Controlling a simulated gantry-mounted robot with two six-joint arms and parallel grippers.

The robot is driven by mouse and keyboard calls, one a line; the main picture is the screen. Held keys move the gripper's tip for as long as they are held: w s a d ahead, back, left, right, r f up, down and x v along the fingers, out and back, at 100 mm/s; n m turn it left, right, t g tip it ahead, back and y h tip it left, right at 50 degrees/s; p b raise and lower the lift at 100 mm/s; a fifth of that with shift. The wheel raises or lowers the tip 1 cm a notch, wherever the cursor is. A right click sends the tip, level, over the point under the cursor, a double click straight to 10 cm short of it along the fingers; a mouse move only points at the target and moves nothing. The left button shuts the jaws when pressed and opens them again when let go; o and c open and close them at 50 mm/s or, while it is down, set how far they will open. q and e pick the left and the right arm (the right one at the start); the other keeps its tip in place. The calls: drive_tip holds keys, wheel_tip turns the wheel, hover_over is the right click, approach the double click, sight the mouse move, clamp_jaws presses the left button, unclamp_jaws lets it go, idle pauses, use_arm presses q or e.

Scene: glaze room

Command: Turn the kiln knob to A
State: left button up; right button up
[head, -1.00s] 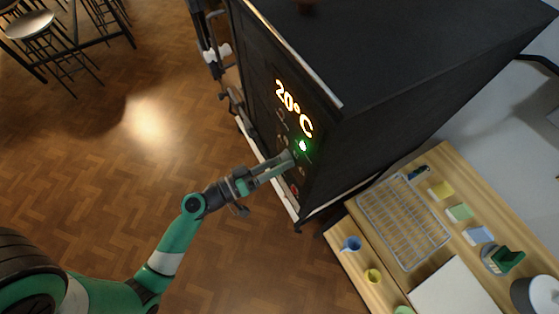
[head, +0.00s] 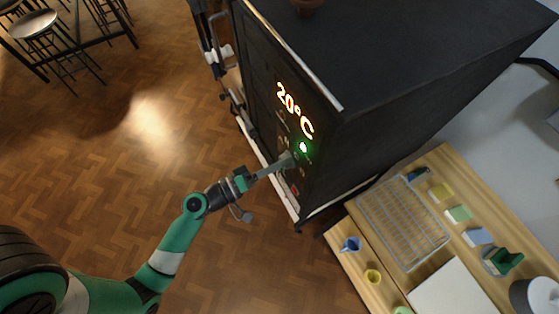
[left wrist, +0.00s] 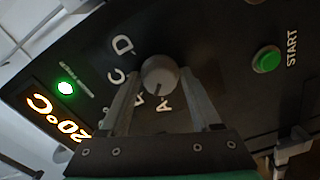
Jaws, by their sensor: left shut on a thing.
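The kiln (head: 330,115) is a tall dark box with a lit 20°C display and a green light on its front panel. My left gripper (head: 286,160) reaches this panel below the display. In the left wrist view the grey round kiln knob (left wrist: 160,75) sits between the fingertips of the left gripper (left wrist: 161,80), which is shut on it. A dark pointer mark on the knob faces the letter A (left wrist: 164,103). C and D show further around the dial; another letter is partly hidden by a finger. In the head view the gripper hides the knob. My right gripper is not in view.
A green START button (left wrist: 267,59) is on the panel near the knob. A wooden table (head: 440,165) with a wire rack (head: 403,222), small cups and coloured blocks stands right of the kiln. The floor at left is clear, with stools beyond.

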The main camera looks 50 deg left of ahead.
use_arm(q)
drive_tip(key=shift+r+n+p, duration=0.1)
drive_tip(key=shift+n+p, duration=0.4)
drive_tip(key=shift+n, duration=1.7)
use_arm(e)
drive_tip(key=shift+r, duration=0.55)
use_arm(q)
drive_tip(key=o, duration=1.2)
